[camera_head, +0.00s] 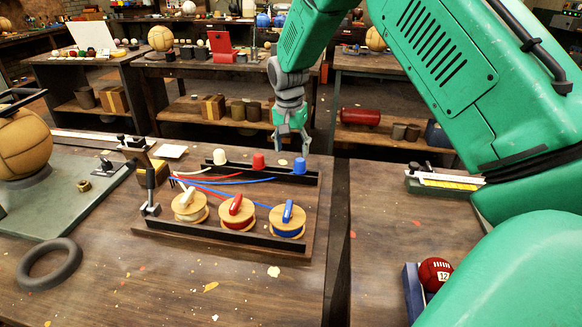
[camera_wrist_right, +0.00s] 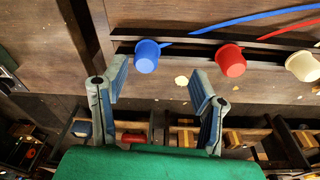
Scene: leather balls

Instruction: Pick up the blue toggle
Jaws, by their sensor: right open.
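The blue toggle (camera_head: 299,165) is a small cap-shaped piece standing at the right end of the dark back rail on the wooden board. In the right wrist view the blue toggle (camera_wrist_right: 146,56) shows just beyond the fingertips, between the two fingers but nearer the left one. My right gripper (camera_head: 292,140) is above and behind the rail, pointing down, open and empty. In the right wrist view its spread fingers (camera_wrist_right: 158,85) appear apart from the toggle. My left gripper is not in view.
A red toggle (camera_head: 258,160) and a white toggle (camera_head: 220,157) stand along the same rail. Wooden spools with a white, a red and a blue bar (camera_head: 288,211) sit in front. A black ring (camera_head: 49,264) lies at left. A red ball (camera_head: 435,273) is at right.

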